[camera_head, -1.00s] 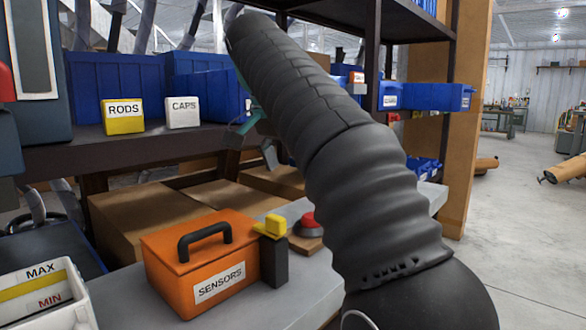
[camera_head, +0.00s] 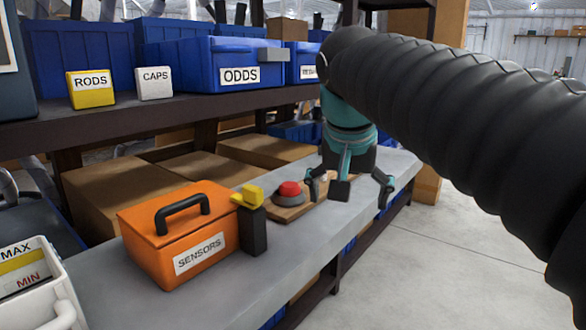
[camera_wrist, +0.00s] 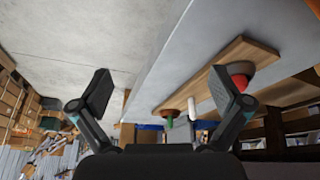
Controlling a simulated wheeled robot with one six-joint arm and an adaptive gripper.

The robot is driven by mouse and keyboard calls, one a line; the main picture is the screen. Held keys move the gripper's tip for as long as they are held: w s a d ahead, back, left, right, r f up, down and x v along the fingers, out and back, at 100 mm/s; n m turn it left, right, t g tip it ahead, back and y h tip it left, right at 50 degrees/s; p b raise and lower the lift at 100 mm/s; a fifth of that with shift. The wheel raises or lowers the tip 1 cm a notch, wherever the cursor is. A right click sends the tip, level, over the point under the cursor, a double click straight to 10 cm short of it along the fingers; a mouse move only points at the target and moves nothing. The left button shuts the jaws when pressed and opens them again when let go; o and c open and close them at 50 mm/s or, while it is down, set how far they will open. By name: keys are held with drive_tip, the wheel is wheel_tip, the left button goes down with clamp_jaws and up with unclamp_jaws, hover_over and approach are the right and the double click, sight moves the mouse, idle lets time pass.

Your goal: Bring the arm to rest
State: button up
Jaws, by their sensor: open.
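My gripper (camera_head: 350,190) is open and empty. In the head view it hangs from my arm, fingers down, over the right part of the grey bench (camera_head: 250,270), in front of the wooden board with the red button (camera_head: 290,191). In the wrist view my gripper (camera_wrist: 165,95) has its two fingers spread wide with nothing between them. A wooden board (camera_wrist: 225,68) on the bench shows beyond the right finger, with a red button (camera_wrist: 240,82) partly hidden by that finger and a green thing (camera_wrist: 169,121) farther along.
An orange SENSORS box (camera_head: 180,235) stands left on the bench, beside a dark block with a yellow top (camera_head: 253,195). The shelf behind holds blue bins (camera_head: 205,62), a RODS block (camera_head: 91,89) and a CAPS block (camera_head: 154,83). Open floor (camera_head: 440,260) lies to the right.

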drive_tip(key=s+d+f+n, duration=0.1)
drive_tip(key=s+d+f, duration=0.2)
drive_tip(key=s+f, duration=0.5)
drive_tip(key=s+d+f+n+t+y+p, duration=0.1)
drive_tip(key=s+d+f+n, duration=0.1)
drive_tip(key=s+d+f, duration=0.2)
drive_tip(key=s+f, duration=0.3)
drive_tip(key=f, duration=0.5)
drive_tip(key=shift+s+f, duration=0.2)
drive_tip(key=shift+s, duration=0.15)
